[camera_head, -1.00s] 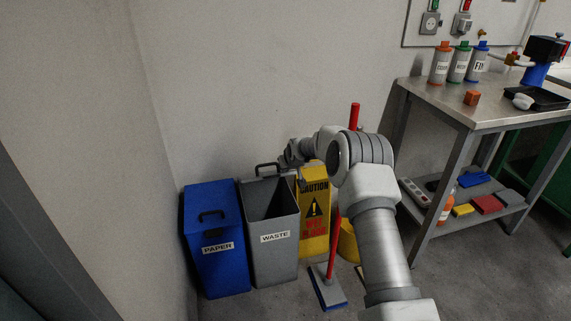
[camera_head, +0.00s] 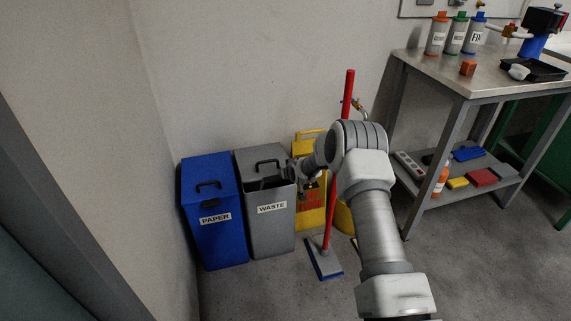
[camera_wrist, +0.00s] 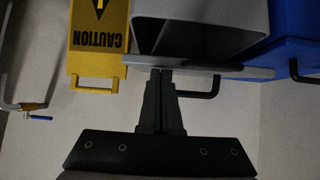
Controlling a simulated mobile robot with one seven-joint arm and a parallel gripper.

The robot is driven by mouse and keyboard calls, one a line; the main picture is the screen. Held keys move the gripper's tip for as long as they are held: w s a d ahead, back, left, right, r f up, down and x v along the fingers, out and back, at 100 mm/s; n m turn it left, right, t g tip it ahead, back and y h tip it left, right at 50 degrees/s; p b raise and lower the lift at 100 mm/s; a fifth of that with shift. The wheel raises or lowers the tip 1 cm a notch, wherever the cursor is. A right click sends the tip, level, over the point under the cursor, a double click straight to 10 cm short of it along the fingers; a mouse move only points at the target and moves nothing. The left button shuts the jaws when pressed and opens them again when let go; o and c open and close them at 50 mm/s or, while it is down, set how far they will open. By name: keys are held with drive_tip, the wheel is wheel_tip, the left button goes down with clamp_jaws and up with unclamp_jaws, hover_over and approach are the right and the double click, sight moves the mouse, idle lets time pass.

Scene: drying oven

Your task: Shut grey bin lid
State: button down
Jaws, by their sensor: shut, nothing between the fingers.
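The grey bin (camera_head: 270,235) bears a WASTE label and stands on the floor beside the blue bin. Its grey lid (camera_head: 252,160), with a black handle, is tilted partly down over the opening. A dark gap shows at the front. In the wrist view the lid (camera_wrist: 225,72) is nearly edge-on, its black handle (camera_wrist: 205,90) sticks out, and the dark inside of the grey bin (camera_wrist: 185,38) shows beyond it. My gripper (camera_head: 289,177) is at the lid's right side. In the wrist view my gripper (camera_wrist: 162,74) is shut and empty, its tips at the lid; contact is unclear.
A blue PAPER bin (camera_head: 212,235) with its lid down stands close on the left. A yellow caution sign (camera_head: 311,212) and a red-handled broom (camera_head: 345,110) stand to the right, near my arm. A steel table (camera_head: 440,75) is further right.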

drive_tip(key=shift+t, duration=0.4)
drive_tip(key=shift+s+d+f, duration=0.1)
drive_tip(key=shift+s+f, duration=0.15)
drive_tip(key=shift+f, duration=0.9)
drive_tip(key=shift+s+f, duration=0.25)
drive_tip(key=shift+f, duration=0.85)
drive_tip(key=shift+s+f, duration=0.1)
drive_tip(key=shift+f, duration=0.1)
